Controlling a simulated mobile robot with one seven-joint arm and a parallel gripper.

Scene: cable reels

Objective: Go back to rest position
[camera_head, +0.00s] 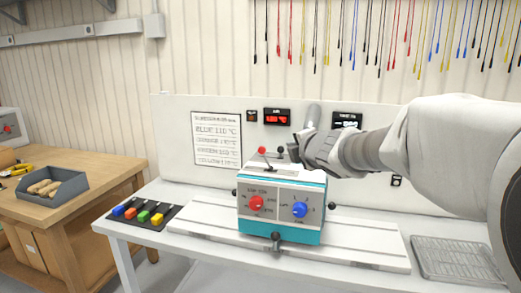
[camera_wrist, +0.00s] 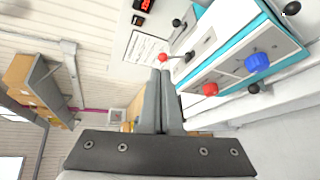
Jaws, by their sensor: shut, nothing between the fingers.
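My gripper (camera_wrist: 163,95) is shut with nothing between its fingers. In the head view my gripper (camera_head: 283,148) and arm reach in from the right, above and behind a teal and white machine (camera_head: 281,230). The machine has a red knob (camera_head: 256,203) and a blue knob (camera_head: 300,210) on its front, and a red-tipped lever (camera_head: 262,151) on top. In the wrist view the machine (camera_wrist: 225,55) is at upper right, beyond the fingers. The fingertips look close to the red lever ball (camera_wrist: 163,57); I cannot tell whether they touch.
A black tray with coloured blocks (camera_head: 145,214) lies left of the machine, and a wire rack (camera_head: 455,258) right. A wall panel (camera_head: 178,120) with displays stands behind. A wooden bench (camera_head: 60,212) with a grey bin (camera_head: 52,200) is at left. Coloured cables hang above.

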